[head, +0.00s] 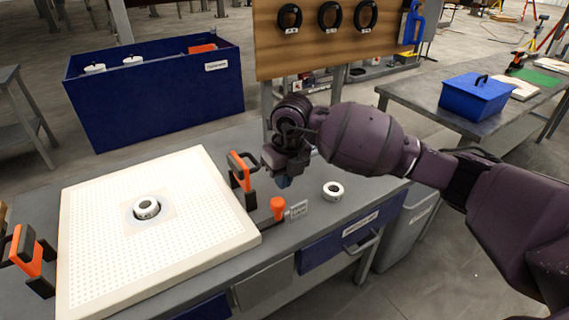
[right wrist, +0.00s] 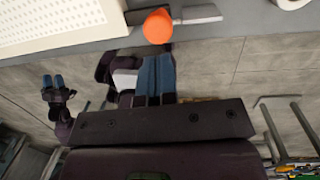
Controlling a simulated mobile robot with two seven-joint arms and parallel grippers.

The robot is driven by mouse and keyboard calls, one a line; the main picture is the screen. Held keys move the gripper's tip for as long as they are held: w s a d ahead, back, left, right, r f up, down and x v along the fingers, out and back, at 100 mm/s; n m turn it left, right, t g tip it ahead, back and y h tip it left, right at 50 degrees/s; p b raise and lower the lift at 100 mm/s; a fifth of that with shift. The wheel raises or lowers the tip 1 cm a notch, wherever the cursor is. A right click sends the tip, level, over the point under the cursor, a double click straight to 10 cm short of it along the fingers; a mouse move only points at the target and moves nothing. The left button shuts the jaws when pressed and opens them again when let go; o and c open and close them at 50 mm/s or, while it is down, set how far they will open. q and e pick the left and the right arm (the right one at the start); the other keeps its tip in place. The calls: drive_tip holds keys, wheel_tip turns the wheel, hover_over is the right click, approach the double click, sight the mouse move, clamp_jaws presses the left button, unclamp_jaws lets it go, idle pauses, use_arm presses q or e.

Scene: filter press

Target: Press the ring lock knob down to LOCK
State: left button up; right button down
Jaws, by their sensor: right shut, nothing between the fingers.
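The ring lock knob is an orange knob (head: 277,208) at the bench edge, right of the white perforated plate, beside a small grey label plate (head: 298,210). My right gripper (head: 284,181) is shut and empty, pointing down above and slightly behind the knob, apart from it. In the right wrist view the orange knob (right wrist: 158,26) lies just beyond the blue fingertips (right wrist: 155,60). The knob's height setting and the label text are too small to read. My left gripper (right wrist: 55,82) shows small in the right wrist view, with its two blue fingertips apart.
The white plate (head: 110,250) holds a ring (head: 147,207) at its centre. Orange-black clamps (head: 241,172) (head: 32,258) stand at its sides. A loose white ring (head: 333,190) lies right of the knob. A blue bin (head: 155,105) stands behind. A hook board (head: 330,50) rises at the back.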

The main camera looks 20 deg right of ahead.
sight(281, 203)
drive_tip(key=shift+w+a+f, duration=0.1)
drive_tip(key=shift+a+f, duration=0.05)
drive_tip(key=shift+f, duration=1.2)
drive_tip(key=shift+w+a+f, duration=0.1)
drive_tip(key=shift+f, duration=1.25)
wheel_tip(281, 203, down, 3)
drive_tip(key=shift+r+b, duration=0.2)
drive_tip(key=shift+b, duration=0.35)
drive_tip(key=shift+s, duration=0.15)
